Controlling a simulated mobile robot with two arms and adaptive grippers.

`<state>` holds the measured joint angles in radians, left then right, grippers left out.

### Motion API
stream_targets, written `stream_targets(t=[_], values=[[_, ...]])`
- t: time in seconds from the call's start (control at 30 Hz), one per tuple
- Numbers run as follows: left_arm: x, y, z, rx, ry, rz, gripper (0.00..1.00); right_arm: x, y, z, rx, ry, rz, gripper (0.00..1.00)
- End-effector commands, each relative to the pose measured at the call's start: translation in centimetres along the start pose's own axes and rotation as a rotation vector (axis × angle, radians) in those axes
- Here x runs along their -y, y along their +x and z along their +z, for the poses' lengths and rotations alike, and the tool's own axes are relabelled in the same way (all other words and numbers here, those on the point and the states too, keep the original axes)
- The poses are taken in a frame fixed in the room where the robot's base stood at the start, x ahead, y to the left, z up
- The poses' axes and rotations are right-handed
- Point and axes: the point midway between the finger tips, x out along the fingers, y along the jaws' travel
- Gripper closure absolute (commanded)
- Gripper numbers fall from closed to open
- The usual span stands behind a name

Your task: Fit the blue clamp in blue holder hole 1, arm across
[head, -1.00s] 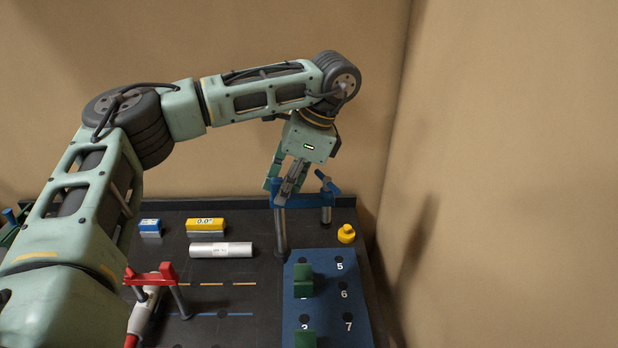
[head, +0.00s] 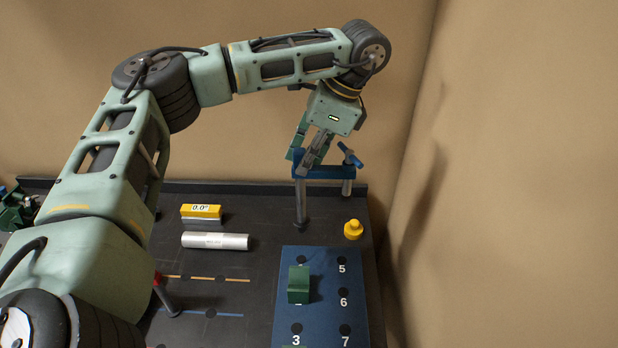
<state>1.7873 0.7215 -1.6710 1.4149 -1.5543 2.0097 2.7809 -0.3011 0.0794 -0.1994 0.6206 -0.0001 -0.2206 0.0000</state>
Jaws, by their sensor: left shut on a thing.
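The blue clamp (head: 325,171) has a blue crossbar, a blue handle and two grey posts. My left gripper (head: 307,170) is shut on the crossbar near its left end, holding the clamp with its posts pointing down. The crossbar runs left to right in the picture. The longer left post (head: 301,207) ends above the far edge of the blue holder (head: 321,315) in the picture, apart from its holes. The holder has numbered holes; 3, 5, 6 and 7 are readable. A far left hole (head: 301,259) shows, its number hidden behind a green block.
The green block (head: 299,285) stands on the holder's left column. A yellow knob (head: 353,229) stands behind the holder at right. A silver cylinder (head: 215,241) and a yellow-topped gauge (head: 201,213) lie left. A wall stands close right.

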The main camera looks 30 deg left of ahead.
Motion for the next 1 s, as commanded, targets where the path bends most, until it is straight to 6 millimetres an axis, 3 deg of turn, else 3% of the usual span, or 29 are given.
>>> stream_targets(t=[0.2, 0.4, 1.0], values=[[0.0, 2.3, -1.0, -0.001, -0.001, -0.002, 1.00, 0.1, 1.6, 0.4, 0.004, 0.000, -0.001, 0.72], [0.0, 4.3, -1.8, 0.000, -0.001, -0.002, 1.00, 0.1, 1.8, 0.7, 0.008, 0.000, -0.001, 0.72], [0.0, 8.2, -3.4, -0.001, -0.001, -0.003, 1.00, 0.1, 3.5, 0.1, -0.003, -0.001, 0.000, 0.72]])
